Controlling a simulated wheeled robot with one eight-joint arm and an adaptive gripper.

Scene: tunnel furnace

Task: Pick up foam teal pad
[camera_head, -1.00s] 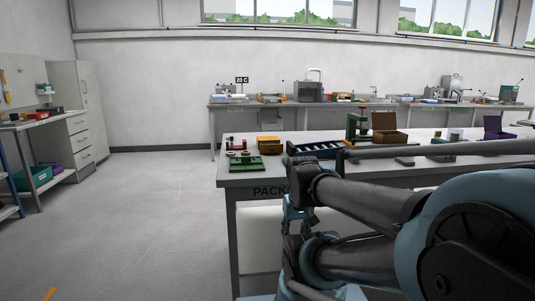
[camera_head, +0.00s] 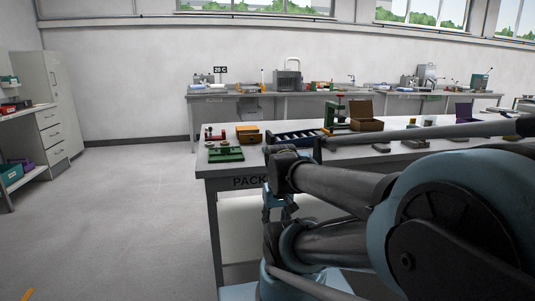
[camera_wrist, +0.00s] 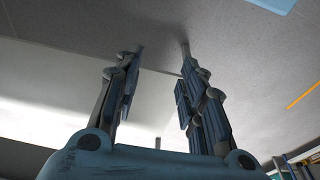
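I cannot make out a foam teal pad in either view. My gripper (camera_wrist: 161,49) is open and empty in the wrist view, its two fingers well apart with only plain grey and pale surfaces behind them. In the head view my arm crosses the right side and hides part of the packing table (camera_head: 222,170). Small items stand on that table: a green fixture (camera_head: 226,153), a yellow-orange box (camera_head: 249,133), a blue divided tray (camera_head: 298,138) and an open brown box (camera_head: 366,118).
A long workbench (camera_head: 250,94) with equipment runs along the back wall. The floor (camera_head: 120,220) left of the packing table is clear.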

